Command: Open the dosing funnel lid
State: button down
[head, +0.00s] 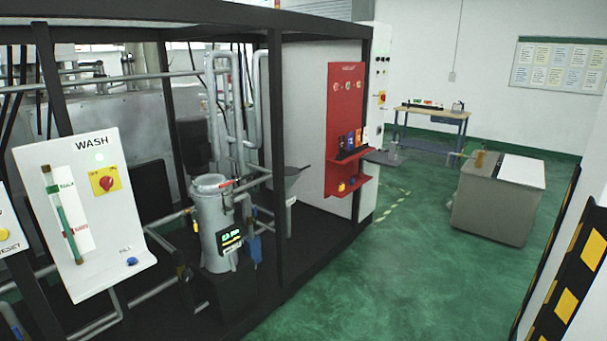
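A grey funnel (291,187) on a pipe stands inside the black-framed machine, right of a grey upright canister (218,228). A flat top with a thin rod sticking up to the right shows at the funnel's mouth. It is too small to tell whether this is the lid or whether it is shut. The canister has its own round cap (211,184) on top and a small green-lit display on its front. My gripper is not in view.
A black frame post (277,130) stands just left of the funnel. A white WASH panel (82,210) is at the left, and a red panel with a shelf (346,125) is right of the funnel. Open green floor (400,270) lies right of the machine, with a grey cabinet (490,215) beyond.

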aim_at(290, 172)
jog(key=i+l, duration=0.1)
jog(key=i, duration=0.45)
jog(key=i+l+u, duration=0.1)
jog(key=i, duration=0.5)
jog(key=i+l, duration=0.2)
jog(key=i, duration=0.35)
jog(key=i+l+u, duration=0.1)
jog(key=i, duration=0.45)
jog(key=i+l, duration=0.25)
jog(key=i, duration=0.3)
jog(key=i+l, duration=0.15)
jog(key=i, duration=0.45)
jog(key=i+l+u, duration=0.1)
jog(key=i, duration=0.5)
jog(key=i+l, duration=0.2)
jog(key=i, duration=0.35)
jog(key=j+u, duration=0.05)
